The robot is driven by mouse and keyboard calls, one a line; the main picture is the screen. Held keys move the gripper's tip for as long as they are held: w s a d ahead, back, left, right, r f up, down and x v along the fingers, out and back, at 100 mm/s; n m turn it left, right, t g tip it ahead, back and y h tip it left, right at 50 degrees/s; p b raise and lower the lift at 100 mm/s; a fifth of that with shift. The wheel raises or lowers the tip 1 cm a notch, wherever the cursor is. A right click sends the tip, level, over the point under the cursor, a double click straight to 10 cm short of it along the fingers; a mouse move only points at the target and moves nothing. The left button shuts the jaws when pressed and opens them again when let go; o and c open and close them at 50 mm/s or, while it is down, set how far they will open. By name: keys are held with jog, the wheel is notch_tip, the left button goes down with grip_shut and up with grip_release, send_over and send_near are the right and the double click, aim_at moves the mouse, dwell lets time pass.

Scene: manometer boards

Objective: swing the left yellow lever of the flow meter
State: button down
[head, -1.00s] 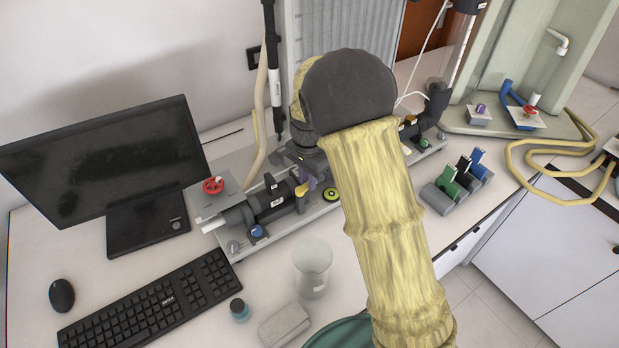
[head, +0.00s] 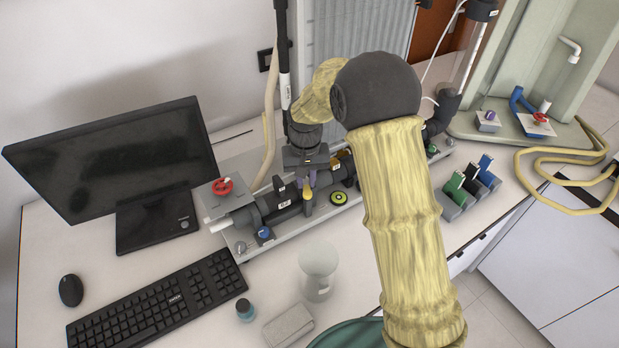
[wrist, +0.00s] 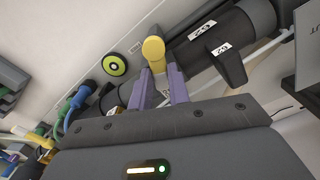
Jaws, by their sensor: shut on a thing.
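The flow meter (head: 276,206) is a dark grey pipe assembly on a pale base behind the keyboard. Its left yellow lever (head: 307,192) points up from the pipe. In the wrist view the lever's rounded yellow end (wrist: 153,48) shows between the two purple fingers. My gripper (head: 312,181) comes down from above in the head view, with its fingers at the lever. In the wrist view my gripper (wrist: 160,75) is shut on the lever. The lever's lower part is partly hidden by the fingers.
A red valve wheel (head: 222,186) sits left of the pipe, and a black-and-green disc (head: 339,198) lies to the right of the lever. A glass beaker (head: 318,272), a monitor (head: 110,155) and a keyboard (head: 160,300) are in front and left. A tall tube (head: 284,70) stands behind.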

jog(key=n, duration=0.2)
jog(key=a+n, duration=0.1)
jog(key=n, duration=0.1)
jog(key=shift+s+a+n, duration=0.1)
jog(key=shift+s+n, duration=0.1)
jog(key=shift+n, duration=0.2)
jog(key=c, duration=1.3)
grip_release()
jog(key=shift+r, duration=0.1)
notch_tip(320, 180, up, 17)
jog(key=shift+r+b, duration=0.15)
jog(key=shift+b, duration=0.9)
